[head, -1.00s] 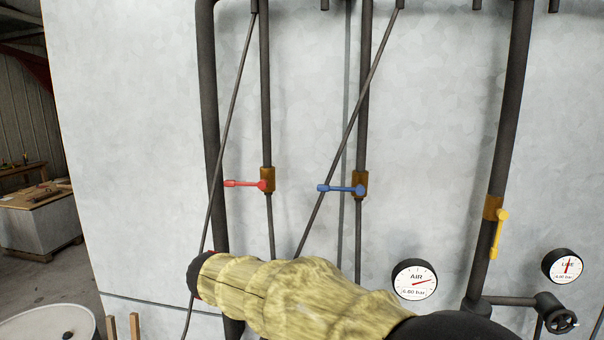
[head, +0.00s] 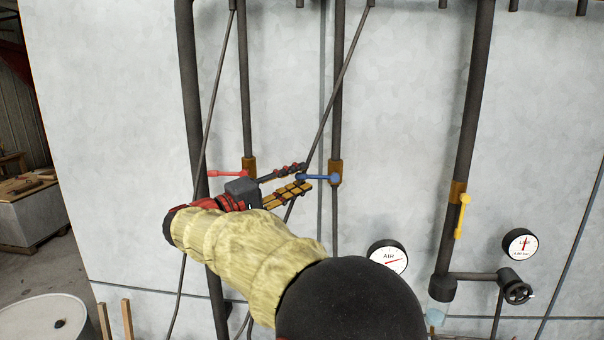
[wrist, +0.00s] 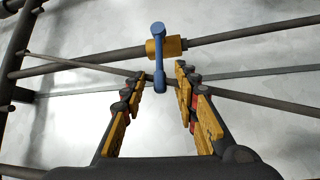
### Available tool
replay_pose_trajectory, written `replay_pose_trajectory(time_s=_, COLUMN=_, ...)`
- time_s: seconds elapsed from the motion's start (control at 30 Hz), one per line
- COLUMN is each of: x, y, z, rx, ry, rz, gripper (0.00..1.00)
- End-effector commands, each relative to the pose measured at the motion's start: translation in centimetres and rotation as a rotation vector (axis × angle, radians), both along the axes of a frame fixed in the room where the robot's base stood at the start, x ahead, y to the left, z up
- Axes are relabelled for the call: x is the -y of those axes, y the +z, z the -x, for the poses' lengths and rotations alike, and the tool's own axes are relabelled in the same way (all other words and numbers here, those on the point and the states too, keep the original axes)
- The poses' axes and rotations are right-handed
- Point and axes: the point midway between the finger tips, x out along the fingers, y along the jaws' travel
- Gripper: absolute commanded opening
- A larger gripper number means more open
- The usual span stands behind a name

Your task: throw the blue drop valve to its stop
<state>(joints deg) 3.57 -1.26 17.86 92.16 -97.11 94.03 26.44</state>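The blue drop valve has a blue lever (head: 318,178) lying level, pointing left from its brass body (head: 335,172) on a dark vertical pipe. In the wrist view the blue lever (wrist: 159,70) points down toward my gripper, with its free end in line with the gap between the fingertips. My gripper (head: 303,175) is open, its two fingers spread near the lever's free end. In the wrist view the fingers (wrist: 161,75) stand on either side of the lever's end, with gaps showing; I see no contact.
A red lever (head: 226,173) on a neighbouring pipe is just behind and left of my gripper. A slanting thin rod (head: 340,85) crosses close to the blue lever. A yellow lever (head: 462,215) hangs at right. Gauges (head: 387,258) and a handwheel (head: 517,292) are lower right.

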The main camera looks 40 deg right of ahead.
Motion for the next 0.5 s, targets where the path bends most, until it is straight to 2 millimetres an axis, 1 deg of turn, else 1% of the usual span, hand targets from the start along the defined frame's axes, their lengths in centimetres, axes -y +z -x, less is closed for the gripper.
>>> replay_pose_trajectory(time_s=0.03, x=0.6, y=0.2, z=0.1, rx=-0.001, ry=-0.002, rz=0.0, gripper=0.3)
replay_pose_trajectory(time_s=0.2, x=1.5, y=0.2, z=0.2, rx=0.0, ry=0.0, rz=-0.001, gripper=0.3)
replay_pose_trajectory(time_s=0.47, x=1.6, y=0.1, z=0.1, rx=-0.001, ry=0.001, rz=-0.001, gripper=0.3)
replay_pose_trajectory(time_s=0.5, x=1.6, y=0.1, z=0.1, rx=-0.001, ry=0.001, rz=-0.002, gripper=0.28)
